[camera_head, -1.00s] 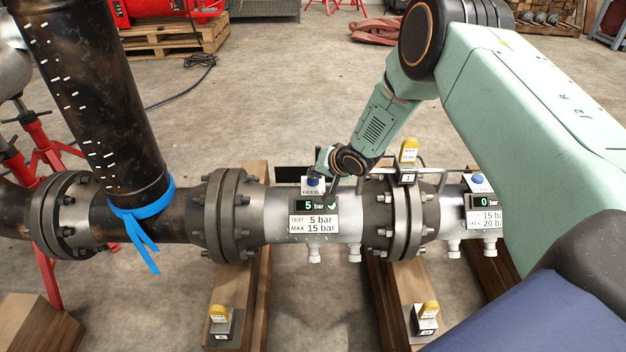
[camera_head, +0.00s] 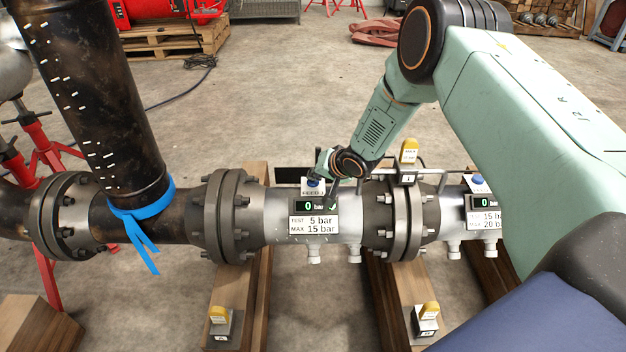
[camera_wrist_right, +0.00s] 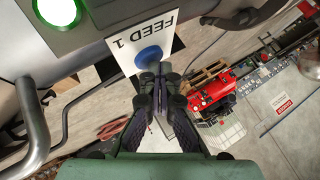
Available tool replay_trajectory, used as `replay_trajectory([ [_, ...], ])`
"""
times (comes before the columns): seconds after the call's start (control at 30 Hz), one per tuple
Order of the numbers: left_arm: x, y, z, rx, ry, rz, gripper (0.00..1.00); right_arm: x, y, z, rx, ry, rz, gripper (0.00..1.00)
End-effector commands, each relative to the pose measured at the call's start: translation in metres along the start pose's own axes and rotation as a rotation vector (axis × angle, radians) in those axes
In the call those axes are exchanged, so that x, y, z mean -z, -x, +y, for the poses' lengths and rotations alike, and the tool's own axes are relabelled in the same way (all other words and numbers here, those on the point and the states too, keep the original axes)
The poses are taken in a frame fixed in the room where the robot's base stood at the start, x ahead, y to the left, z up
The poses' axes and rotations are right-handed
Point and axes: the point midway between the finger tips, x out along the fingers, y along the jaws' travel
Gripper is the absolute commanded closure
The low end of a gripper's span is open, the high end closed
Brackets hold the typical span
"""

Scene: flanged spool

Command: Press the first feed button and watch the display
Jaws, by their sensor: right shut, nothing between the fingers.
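The first feed button is a blue knob (camera_head: 313,182) on a white plate on the grey spool (camera_head: 280,214). In the right wrist view the plate (camera_wrist_right: 137,42) reads FEED 1 and the blue button (camera_wrist_right: 149,57) lies just past the fingertips. The display (camera_head: 316,205) below it reads 0 bar with a check mark beside it; its label (camera_head: 313,225) reads TEST 5 bar, MAX 15 bar. My right gripper (camera_wrist_right: 157,82) is shut and empty, its tips at the button; I cannot tell whether they touch. My left gripper is not in view.
A second display (camera_head: 484,202) with a blue button (camera_head: 478,180) sits to the right, reading 0. Yellow-topped tags stand on the wooden supports (camera_head: 235,300) and by the right flange (camera_head: 409,151). A pipe with blue tape (camera_head: 143,205) rises at left. A green lamp glows (camera_wrist_right: 59,10).

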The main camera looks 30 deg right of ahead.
Motion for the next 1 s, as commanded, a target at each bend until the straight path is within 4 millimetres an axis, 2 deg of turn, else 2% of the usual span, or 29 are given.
replay_trajectory([
  [0.3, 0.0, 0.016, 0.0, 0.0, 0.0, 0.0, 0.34, 0.008, 0.012, -0.008, -0.001, 0.0, -0.001, 1.0],
  [0.73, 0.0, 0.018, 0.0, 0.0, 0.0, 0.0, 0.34, 0.01, 0.014, -0.01, -0.001, 0.0, -0.001, 1.0],
  [1.0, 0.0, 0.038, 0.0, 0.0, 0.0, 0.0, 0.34, 0.021, 0.03, -0.021, -0.001, 0.0, 0.0, 1.0],
])
